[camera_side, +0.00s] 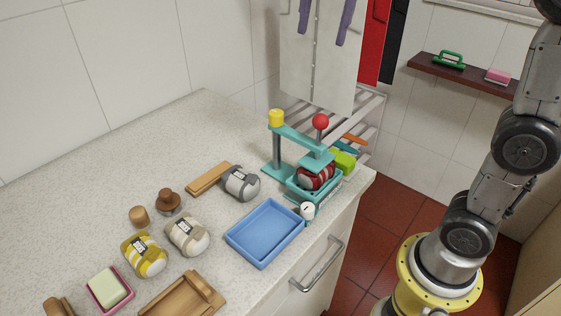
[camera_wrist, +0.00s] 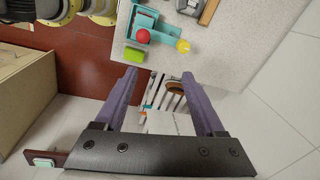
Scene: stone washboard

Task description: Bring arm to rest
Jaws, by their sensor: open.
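My gripper (camera_side: 322,39) shows at the top of the side view only as two purple fingers pointing down, wide apart, with nothing between them. It hangs in the air above and behind the teal press (camera_side: 290,137), apart from it. In the wrist view my gripper (camera_wrist: 158,73) is also open and empty. The press stands at the counter's right end, with a yellow knob, a red ball and a red striped roll (camera_side: 316,177) in its base. The press shows at the top of the wrist view (camera_wrist: 141,20).
The stone counter (camera_side: 85,160) carries a blue tray (camera_side: 265,233), several banded rolls, wooden pieces and a soap dish (camera_side: 110,288). A green block (camera_side: 343,160) lies beside the press. A slatted rack (camera_side: 365,108) lies behind. A dark wall shelf (camera_side: 470,76) is at right.

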